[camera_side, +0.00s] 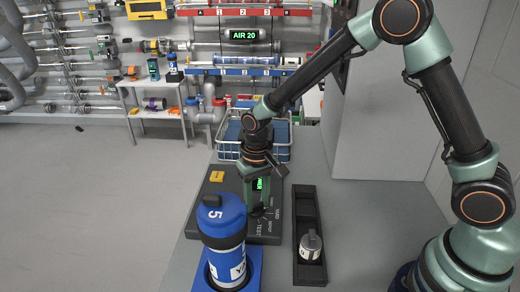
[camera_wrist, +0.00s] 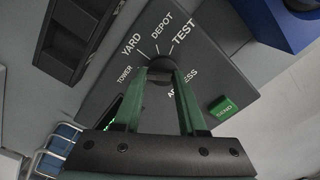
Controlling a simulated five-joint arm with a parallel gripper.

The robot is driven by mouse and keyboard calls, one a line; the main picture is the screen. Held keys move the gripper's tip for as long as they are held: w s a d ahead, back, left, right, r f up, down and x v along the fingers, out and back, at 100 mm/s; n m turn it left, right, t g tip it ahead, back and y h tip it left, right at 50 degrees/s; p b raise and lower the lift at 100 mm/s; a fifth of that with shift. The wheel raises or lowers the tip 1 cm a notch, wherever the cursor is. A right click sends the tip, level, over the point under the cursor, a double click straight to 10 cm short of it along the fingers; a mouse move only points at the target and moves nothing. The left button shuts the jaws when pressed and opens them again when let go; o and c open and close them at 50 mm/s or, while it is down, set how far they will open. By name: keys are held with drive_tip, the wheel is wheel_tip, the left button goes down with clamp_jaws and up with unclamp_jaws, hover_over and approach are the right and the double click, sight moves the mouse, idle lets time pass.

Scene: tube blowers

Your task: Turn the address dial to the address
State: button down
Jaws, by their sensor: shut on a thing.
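The address dial (camera_wrist: 160,68) is a dark knob on a dark grey panel (camera_wrist: 205,65). Marks around it read TOWER, YARD, DEPOT and TEST, with the word ADDRESS partly covered by a finger. My gripper (camera_wrist: 161,76) has green fingers shut on the dial, one on each side. Which mark the dial points at cannot be told. In the side view my gripper (camera_side: 258,211) reaches down to the panel (camera_side: 200,213). A small display with green text (camera_side: 259,184) shows partly behind my gripper. A green SEND button (camera_wrist: 223,107) is on the panel, clear of the fingers.
A blue canister marked 5 (camera_side: 222,217) stands in a blue holder (camera_side: 255,268) in front of the panel. A black tray (camera_side: 306,205) with a small grey piece (camera_side: 311,245) lies to the right. A wire basket (camera_side: 282,152) is behind. A lit sign reads AIR 20 (camera_side: 244,35).

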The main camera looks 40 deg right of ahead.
drive_tip(key=m, duration=0.5)
drive_tip(key=shift+s+m, duration=0.1)
drive_tip(key=shift+m, duration=0.2)
drive_tip(key=m, duration=0.5)
drive_tip(key=shift+a+m, duration=0.15)
drive_tip(key=shift+m, duration=0.15)
drive_tip(key=m, duration=0.5)
drive_tip(key=shift+a, duration=0.1)
drive_tip(key=shift+a+m, duration=0.1)
drive_tip(key=shift+m, duration=2.3)
drive_tip(key=shift+c, duration=2.3)
unclamp_jaws()
drive_tip(key=shift+r, duration=0.1)
